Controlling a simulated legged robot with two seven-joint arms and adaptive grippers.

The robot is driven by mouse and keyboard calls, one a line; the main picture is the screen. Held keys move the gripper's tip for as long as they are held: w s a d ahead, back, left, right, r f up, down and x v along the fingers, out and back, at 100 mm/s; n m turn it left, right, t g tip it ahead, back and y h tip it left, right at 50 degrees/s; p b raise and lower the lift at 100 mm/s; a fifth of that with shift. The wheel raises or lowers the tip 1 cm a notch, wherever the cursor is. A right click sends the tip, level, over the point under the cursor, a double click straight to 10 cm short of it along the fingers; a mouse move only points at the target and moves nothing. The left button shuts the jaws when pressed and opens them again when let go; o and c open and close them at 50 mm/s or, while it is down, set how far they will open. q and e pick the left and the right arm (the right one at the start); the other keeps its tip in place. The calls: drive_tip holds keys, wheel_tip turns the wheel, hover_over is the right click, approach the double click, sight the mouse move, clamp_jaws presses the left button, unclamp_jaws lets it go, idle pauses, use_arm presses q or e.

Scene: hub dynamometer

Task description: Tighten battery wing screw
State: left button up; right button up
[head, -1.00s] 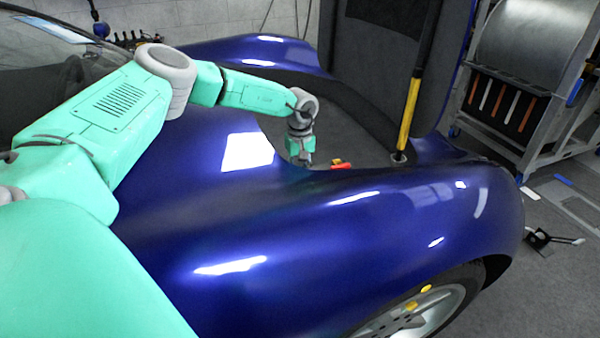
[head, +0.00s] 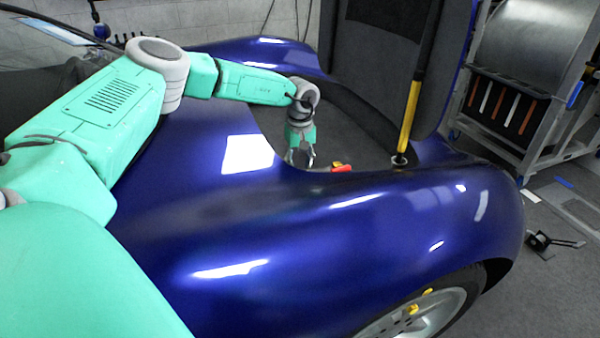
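My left gripper (head: 301,160) hangs down inside the blue car's open bay, just behind the near fender edge. Its two grey fingers look spread, with a gap between them and nothing seen in it. A small red and yellow part (head: 341,168) shows just right of the gripper, apart from it, partly hidden by the fender. The battery and its wing screw cannot be made out; the fender hides the lower part of the bay. My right gripper is not in view.
The glossy blue fender (head: 300,235) fills the foreground. A yellow and black strut (head: 410,115) stands upright right of the bay. A metal cart (head: 525,85) with hanging tools is at the back right. A small black stand (head: 540,241) lies on the floor.

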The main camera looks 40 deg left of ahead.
use_arm(q)
wheel_tip(320, 180, up, 9)
drive_tip(key=shift+a+f, duration=0.2)
idle(0.6)
